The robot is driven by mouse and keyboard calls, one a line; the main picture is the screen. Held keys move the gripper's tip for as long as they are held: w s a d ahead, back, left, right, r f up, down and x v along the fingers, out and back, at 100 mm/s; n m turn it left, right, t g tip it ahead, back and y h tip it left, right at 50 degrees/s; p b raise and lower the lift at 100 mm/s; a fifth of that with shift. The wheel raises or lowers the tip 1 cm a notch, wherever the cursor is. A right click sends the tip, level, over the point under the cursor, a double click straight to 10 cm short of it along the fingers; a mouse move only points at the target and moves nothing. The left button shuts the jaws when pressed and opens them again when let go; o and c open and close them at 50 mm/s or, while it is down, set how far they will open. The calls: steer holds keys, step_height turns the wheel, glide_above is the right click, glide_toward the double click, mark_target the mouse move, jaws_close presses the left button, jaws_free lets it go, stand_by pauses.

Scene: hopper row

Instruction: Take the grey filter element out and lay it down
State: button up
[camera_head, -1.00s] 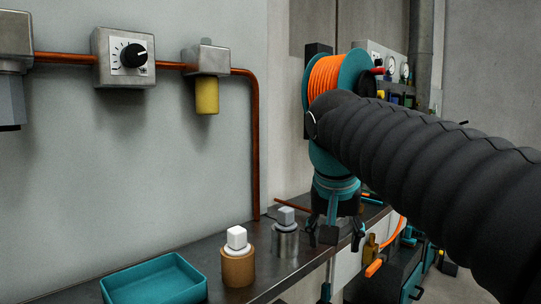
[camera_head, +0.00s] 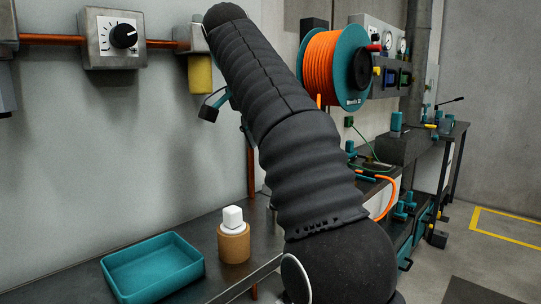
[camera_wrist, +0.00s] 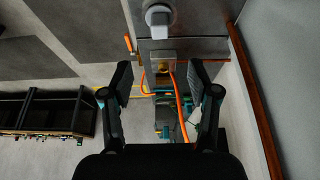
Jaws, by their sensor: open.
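A pale grey piece with a squarish top (camera_wrist: 158,16), which looks like the grey filter element, shows at the top edge of the wrist view on the bench, partly cut off. In the head view only part of the gripper (camera_head: 210,110) shows, raised near the wall left of my arm.
A teal tray (camera_head: 150,268) lies on the bench (camera_head: 85,275), empty. Beside it stands a brown cup (camera_head: 234,245) with a white block-topped piece (camera_head: 232,220). A yellow cylinder (camera_head: 200,75) hangs on the wall. A copper pipe (camera_wrist: 258,105) runs along the wall.

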steer(key=x, duration=1.3)
steer(key=shift+w+d+f, duration=0.1)
steer(key=shift+f, duration=0.2)
jaws_close()
